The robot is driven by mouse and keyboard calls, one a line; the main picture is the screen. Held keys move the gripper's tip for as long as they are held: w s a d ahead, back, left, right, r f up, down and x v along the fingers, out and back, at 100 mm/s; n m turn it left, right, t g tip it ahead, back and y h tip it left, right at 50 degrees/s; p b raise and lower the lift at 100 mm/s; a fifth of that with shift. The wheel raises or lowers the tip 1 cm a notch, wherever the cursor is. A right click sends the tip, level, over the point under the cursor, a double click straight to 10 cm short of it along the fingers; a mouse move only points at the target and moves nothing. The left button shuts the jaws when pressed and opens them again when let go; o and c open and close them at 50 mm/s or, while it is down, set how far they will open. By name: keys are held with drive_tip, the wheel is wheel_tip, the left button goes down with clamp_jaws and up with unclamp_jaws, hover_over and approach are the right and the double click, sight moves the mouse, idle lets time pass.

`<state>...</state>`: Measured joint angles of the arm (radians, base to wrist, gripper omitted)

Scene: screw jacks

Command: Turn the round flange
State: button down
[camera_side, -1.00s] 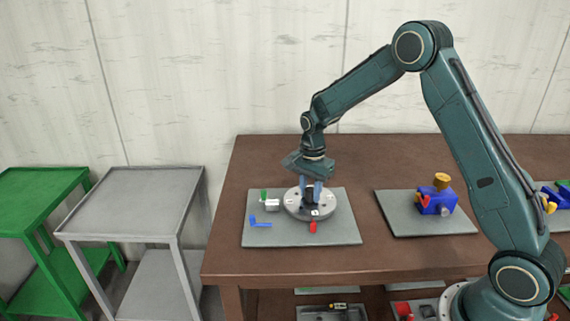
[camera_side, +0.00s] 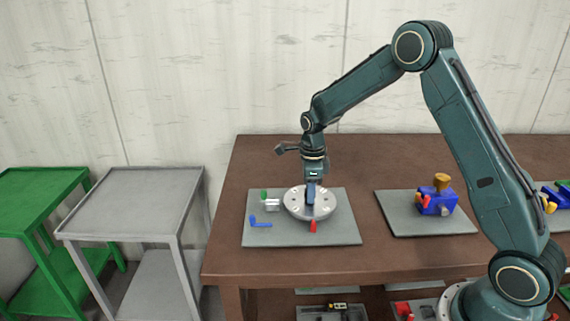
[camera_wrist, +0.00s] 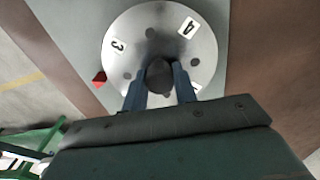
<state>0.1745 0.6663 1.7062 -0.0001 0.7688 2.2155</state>
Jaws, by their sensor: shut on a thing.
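The round flange (camera_side: 295,207) is a light grey disc with holes and white number tags, lying flat on a grey plate (camera_side: 262,237). It also shows in the wrist view (camera_wrist: 125,63), with tags 3 and 4 readable. A dark round post (camera_wrist: 159,76) rises at its middle. My gripper (camera_side: 311,203) points straight down over the disc's centre. Its two blue fingers are shut on the post, one on each side, in the wrist view. A red marker (camera_side: 313,226) sits on the plate at the disc's front edge. The fingers hide part of the disc.
A blue L-shaped piece (camera_side: 260,222), a white block (camera_side: 272,205) and a green piece (camera_side: 264,194) are left of the disc. Bare brown table lies between the plates.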

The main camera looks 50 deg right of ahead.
drive_tip(key=m, duration=0.4)
drive_tip(key=shift+m, duration=0.3)
drive_tip(key=m, duration=0.4)
idle(0.4)
drive_tip(key=c, duration=1.1)
unclamp_jaws()
drive_tip(key=shift+r, duration=0.1)
wheel_tip(320, 180, up, 14)
drive_tip(key=shift+f, duration=0.2)
